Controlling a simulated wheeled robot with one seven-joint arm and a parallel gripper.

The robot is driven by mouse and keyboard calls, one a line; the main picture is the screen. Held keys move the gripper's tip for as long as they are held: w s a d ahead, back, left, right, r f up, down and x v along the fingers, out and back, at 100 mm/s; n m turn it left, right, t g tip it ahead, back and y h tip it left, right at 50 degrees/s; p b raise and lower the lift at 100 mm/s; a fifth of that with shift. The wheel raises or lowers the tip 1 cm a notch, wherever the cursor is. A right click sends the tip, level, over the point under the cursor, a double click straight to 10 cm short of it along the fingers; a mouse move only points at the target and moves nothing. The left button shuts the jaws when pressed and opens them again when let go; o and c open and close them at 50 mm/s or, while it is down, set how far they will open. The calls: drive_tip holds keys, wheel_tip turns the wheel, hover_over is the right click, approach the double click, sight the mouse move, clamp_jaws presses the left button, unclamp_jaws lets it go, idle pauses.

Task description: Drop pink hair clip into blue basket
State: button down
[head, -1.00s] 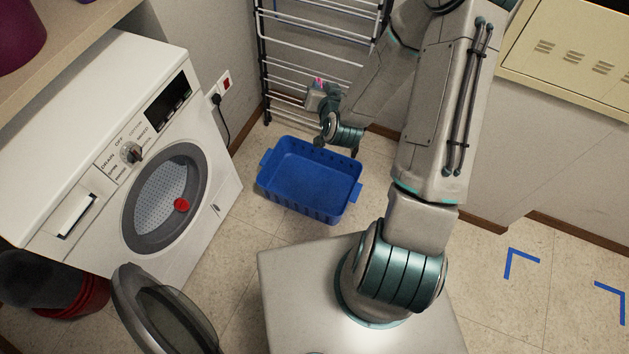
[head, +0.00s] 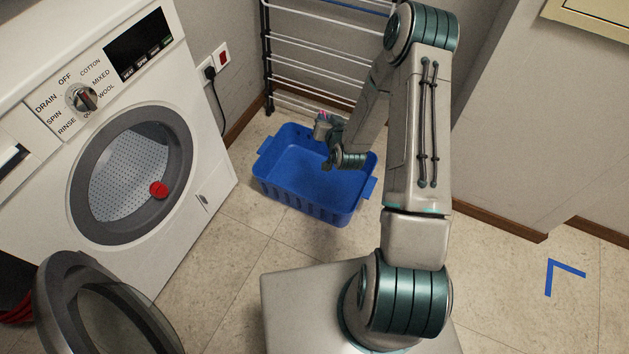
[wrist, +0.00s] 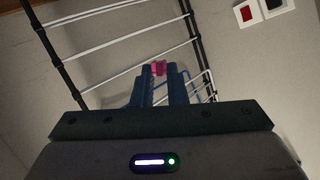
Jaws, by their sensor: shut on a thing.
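The pink hair clip (wrist: 159,68) shows between the two fingertips of my gripper (wrist: 158,76) in the wrist view. My gripper is shut on it. In the head view my gripper (head: 323,117) appears over the far rim of the blue basket, with a small bit of pink at its tip. The blue basket (head: 300,203) stands on the floor in the middle of the head view, and its inside looks empty where it shows. My wrist hides part of its far right side.
A drying rack (head: 310,72) stands behind the basket against the wall. A washing machine (head: 205,150) with its round door (head: 95,310) open is at the left. A wall socket (head: 208,72) with a plug is beside the rack.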

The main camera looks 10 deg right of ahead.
wheel_tip(320, 180, down, 21)
drive_tip(key=w+n+b, duration=0.1)
drive_tip(key=b, duration=1.1)
drive_tip(key=shift+w+y, duration=0.35)
drive_tip(key=shift+y, duration=0.05)
drive_tip(key=shift+r, duration=0.15)
drive_tip(key=c, duration=1.4)
unclamp_jaws()
drive_tip(key=shift+o, duration=0.2)
drive_tip(key=p+v, duration=0.5)
drive_tip(key=v, duration=0.9)
drive_tip(key=shift+w+r, duration=0.1)
drive_tip(key=shift+r, duration=0.05)
